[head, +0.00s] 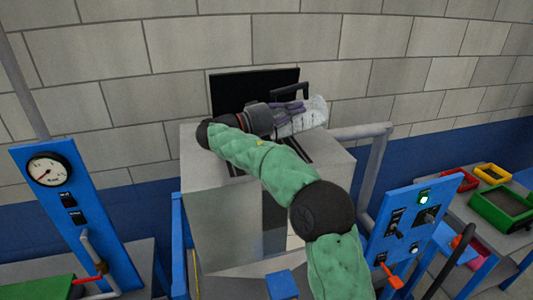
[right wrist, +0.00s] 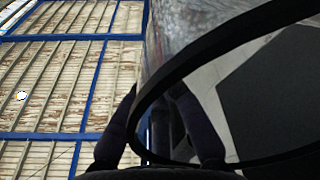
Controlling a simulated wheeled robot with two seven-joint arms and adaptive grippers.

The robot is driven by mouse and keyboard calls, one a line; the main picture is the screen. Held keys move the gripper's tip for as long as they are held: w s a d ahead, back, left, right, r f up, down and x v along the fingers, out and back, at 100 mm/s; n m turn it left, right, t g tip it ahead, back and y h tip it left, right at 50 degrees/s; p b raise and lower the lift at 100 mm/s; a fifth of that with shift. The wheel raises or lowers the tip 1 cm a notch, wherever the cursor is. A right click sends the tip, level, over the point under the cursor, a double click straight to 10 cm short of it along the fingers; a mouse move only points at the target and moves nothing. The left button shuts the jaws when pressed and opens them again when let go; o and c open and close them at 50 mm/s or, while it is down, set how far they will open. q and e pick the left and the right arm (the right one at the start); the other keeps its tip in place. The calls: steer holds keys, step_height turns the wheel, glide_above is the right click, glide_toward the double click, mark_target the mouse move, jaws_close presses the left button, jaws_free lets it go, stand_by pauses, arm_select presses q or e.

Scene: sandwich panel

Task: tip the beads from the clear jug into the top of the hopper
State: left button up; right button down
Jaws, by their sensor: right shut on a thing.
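The clear jug (head: 308,118) is over the top of the grey hopper (head: 225,225), tilted well over onto its side, with its far end to the right. My right gripper (head: 288,108) is shut on the jug at its black handle side. In the right wrist view the jug's speckled clear wall (right wrist: 190,35) and a black loop fill the upper right, with the purple-grey fingers (right wrist: 160,120) below. A dark upright panel (head: 240,90) stands behind the hopper top. The hopper's opening is mostly hidden by my arm; I cannot make out single beads. My left gripper is not in view.
A blue gauge panel (head: 75,215) stands left, and a blue switch panel (head: 405,225) with a lit green lamp stands right. A grey pipe (head: 375,165) runs beside the hopper. Coloured trays (head: 500,205) lie on the right table. A block wall is close behind.

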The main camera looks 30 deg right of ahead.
steer(key=shift+w+a+r+h+b, duration=0.1)
steer(key=shift+a+r+h+b, duration=0.1)
steer(key=shift+a+h, duration=0.25)
steer(key=shift+a+r+h+b, duration=0.15)
steer(key=shift+a+h+b, duration=0.05)
steer(key=shift+a+h, duration=0.2)
stand_by(0.6)
steer(key=shift+d, duration=0.1)
